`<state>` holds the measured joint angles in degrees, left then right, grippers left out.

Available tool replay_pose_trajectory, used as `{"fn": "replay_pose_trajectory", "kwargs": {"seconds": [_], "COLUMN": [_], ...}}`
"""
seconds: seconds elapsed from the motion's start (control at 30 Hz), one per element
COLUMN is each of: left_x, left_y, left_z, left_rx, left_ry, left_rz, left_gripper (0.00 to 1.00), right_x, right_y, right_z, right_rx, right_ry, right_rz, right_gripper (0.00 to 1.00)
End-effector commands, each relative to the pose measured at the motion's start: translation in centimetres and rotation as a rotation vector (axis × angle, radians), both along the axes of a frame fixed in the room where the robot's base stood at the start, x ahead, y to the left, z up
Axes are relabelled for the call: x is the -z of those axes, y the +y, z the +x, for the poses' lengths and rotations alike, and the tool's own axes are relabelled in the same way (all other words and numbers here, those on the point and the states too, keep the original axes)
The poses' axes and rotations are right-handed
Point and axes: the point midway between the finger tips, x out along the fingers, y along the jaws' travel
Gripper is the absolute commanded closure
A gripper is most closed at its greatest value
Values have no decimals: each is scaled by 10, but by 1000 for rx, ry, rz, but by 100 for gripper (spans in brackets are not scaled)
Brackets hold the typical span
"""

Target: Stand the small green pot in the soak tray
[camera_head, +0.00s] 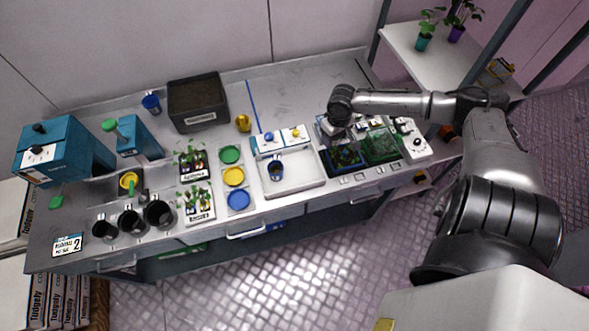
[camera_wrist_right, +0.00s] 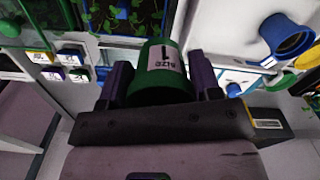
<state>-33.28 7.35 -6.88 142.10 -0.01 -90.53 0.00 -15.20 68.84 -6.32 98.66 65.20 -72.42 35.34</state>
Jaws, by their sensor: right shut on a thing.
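My right gripper (camera_wrist_right: 160,82) is shut on the small green pot (camera_wrist_right: 158,72), which has a white label, in the right wrist view. The pot lies between its two dark fingers. In the head view my right gripper (camera_head: 333,130) is over the bench, right of the white tray, and I cannot make out the pot there. The shallow white tray (camera_head: 306,186), which looks like the soak tray, has a blue pot (camera_head: 276,171) standing in it. That blue pot also shows in the wrist view (camera_wrist_right: 287,36). My left gripper is not in view.
The tray's right half looks clear.

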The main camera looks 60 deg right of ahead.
Motion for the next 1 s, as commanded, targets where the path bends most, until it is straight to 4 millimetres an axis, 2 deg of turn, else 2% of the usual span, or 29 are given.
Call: {"fn": "replay_pose_trajectory", "kwargs": {"seconds": [0.5,0.83,1.0], "left_x": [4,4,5], "left_y": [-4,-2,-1], "left_z": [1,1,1], "left_rx": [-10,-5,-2], "left_ry": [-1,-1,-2], "left_rz": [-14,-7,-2], "left_gripper": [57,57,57], "right_x": [54,69,90], "right_y": [75,90,90], "right_z": [54,65,64], "right_rx": [-1,0,1], "right_ry": [-2,0,3], "right_rz": [5,1,1], "right_gripper": [65,65,65]}}
